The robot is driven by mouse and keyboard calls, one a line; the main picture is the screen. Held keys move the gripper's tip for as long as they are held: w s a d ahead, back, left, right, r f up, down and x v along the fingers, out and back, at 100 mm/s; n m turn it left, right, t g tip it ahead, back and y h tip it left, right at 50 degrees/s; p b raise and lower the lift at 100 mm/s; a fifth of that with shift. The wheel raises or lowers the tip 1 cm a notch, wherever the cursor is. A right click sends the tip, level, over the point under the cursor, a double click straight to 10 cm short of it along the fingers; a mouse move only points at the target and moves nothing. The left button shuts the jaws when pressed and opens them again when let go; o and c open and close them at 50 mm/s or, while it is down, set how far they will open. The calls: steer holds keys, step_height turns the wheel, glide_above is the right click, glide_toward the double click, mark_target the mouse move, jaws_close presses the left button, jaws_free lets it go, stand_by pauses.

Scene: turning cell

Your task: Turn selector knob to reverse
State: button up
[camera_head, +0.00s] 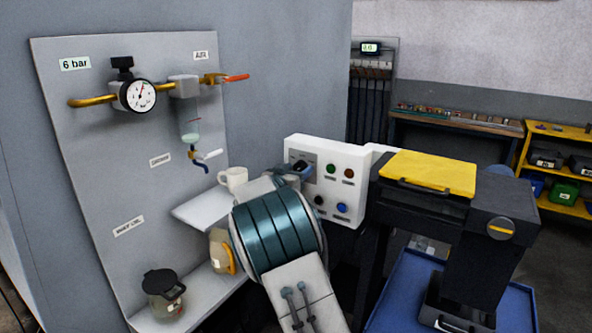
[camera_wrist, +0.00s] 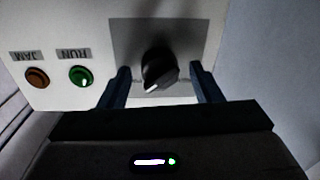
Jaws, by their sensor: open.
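The selector knob (camera_wrist: 160,70) is black, on a grey plate of the white control panel (camera_wrist: 60,90), which appears upside down in the wrist view. A white pointer mark on the knob faces down and slightly left in that view. My gripper (camera_wrist: 162,72) is open, with one dark blue finger on each side of the knob. Gaps show between the fingers and the knob, so it is not gripped. In the head view my gripper (camera_head: 295,170) is at the panel's (camera_head: 358,150) upper left and mostly hides the knob. Any position markings around the knob are not readable.
A green RUN button (camera_wrist: 81,76) and a reddish JAM button (camera_wrist: 37,78) sit beside the plate. The panel also carries a blue button (camera_head: 341,208). A white mug (camera_head: 233,179) stands on a shelf near my arm. A yellow-topped machine (camera_head: 430,170) stands right.

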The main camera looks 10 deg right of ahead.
steer(key=c, duration=1)
steer(key=shift+o, duration=0.2)
